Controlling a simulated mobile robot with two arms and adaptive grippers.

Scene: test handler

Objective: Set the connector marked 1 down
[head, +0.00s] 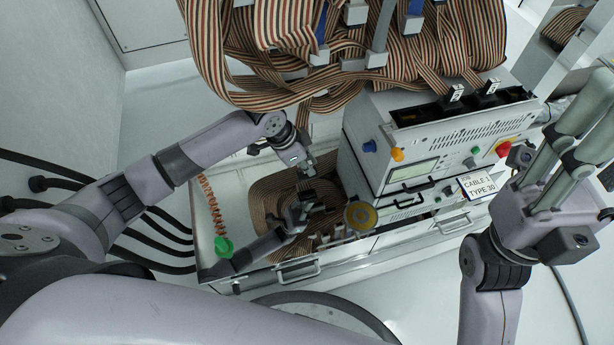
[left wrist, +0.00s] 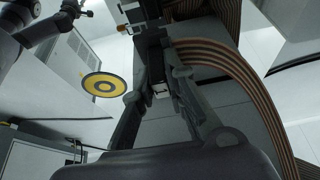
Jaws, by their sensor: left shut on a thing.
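My left gripper (head: 297,160) is over the shiny bench in the head view. In the left wrist view its two fingers (left wrist: 160,88) are shut on a small connector (left wrist: 161,87) with a pale face. A striped brown ribbon cable (left wrist: 235,70) curves away to the right from beside the fingers. No number is readable on the held connector. My right gripper (head: 570,150) is raised at the right of the head view, apart from the bench; its fingertip gap is unclear.
A grey tester (head: 365,150) stands right of my left gripper, with two labelled connectors (head: 454,93) in its top and a sign (head: 478,185) reading CABLE 1 TYPE 30. Striped ribbon cables (head: 285,25) hang above. A yellow disc (head: 360,215) and orange coiled cord (head: 212,208) are nearby.

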